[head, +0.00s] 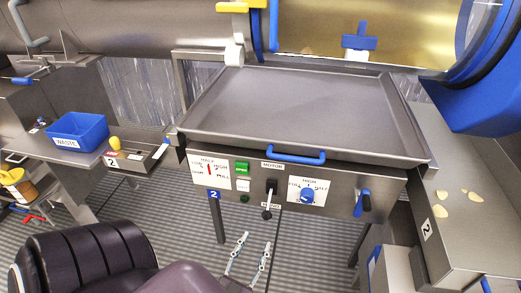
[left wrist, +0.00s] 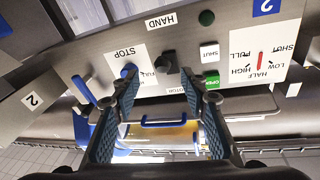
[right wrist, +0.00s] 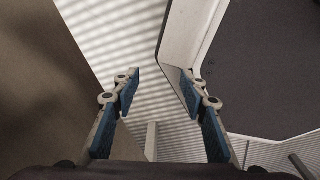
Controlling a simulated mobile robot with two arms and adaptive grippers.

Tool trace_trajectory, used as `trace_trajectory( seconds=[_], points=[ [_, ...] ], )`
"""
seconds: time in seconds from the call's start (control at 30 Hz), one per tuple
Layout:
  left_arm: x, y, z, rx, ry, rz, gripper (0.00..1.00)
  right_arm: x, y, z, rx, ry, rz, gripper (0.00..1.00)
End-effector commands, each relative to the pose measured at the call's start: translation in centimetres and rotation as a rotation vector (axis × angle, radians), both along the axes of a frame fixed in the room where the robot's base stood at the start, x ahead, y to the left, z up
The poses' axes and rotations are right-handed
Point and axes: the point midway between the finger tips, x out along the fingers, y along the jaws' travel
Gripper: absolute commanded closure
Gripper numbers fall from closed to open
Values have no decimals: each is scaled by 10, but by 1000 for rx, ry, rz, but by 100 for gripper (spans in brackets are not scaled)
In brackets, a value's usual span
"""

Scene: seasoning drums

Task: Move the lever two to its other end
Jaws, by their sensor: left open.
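The control panel (head: 340,197) marked 2 is below the tray. Its black lever (head: 269,190) sits between the MOTOR and HAND labels. The lever points down, with its knob at the HAND label. In the left wrist view, where the panel appears upside down, the dark lever (left wrist: 172,64) shows between the fingertips. My left gripper (head: 256,240) is open and empty, below and in front of the lever; it also shows in the left wrist view (left wrist: 160,70). My right gripper (right wrist: 159,80) is open and empty, away from the panel.
A blue knob (head: 307,196) is right of the lever; green and white buttons (head: 243,167) are left. A blue handle (head: 296,158) juts out above. A blue waste bin (head: 78,131) stands at left. A side table (head: 455,225) with pale pieces is at right.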

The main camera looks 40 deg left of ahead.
Motion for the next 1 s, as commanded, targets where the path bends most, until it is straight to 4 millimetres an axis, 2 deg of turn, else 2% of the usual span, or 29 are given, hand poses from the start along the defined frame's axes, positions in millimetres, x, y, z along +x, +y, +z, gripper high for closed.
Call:
trace_trajectory(
  seconds=[0.13, 0.43, 0.5, 0.57, 0.67, 0.77, 0.8, 0.9, 1.0],
  points=[
    [-12, -5, -2, 0, 0, -1, 59, 0, 0, 0, 0, 0, 0, 60],
    [-14, -6, -2, 0, -1, -1, 59, 0, 0, 0, 0, 0, 0, 60],
    [-13, -7, -4, -3, 5, -4, 67, 0, 0, 0, 0, 0, 0, 60],
    [-12, -11, -15, -15, 31, -18, 74, 0, 0, 0, 0, 0, 0, 60],
    [-8, -31, -62, -69, 149, -77, 85, 0, 0, 0, 0, 0, 0, 60],
    [-15, -65, -141, -153, 358, -167, 96, 0, 1, 0, 1, 0, 0, 60],
    [-23, -78, -173, -185, 453, -201, 100, 0, 1, 0, 1, 0, 0, 60],
    [-52, -103, -239, -241, 658, -261, 100, 0, 1, 0, 1, 0, 0, 60],
    [-83, -118, -285, -275, 823, -294, 100, 0, 1, 0, 1, 0, -1, 60]
  ],
)
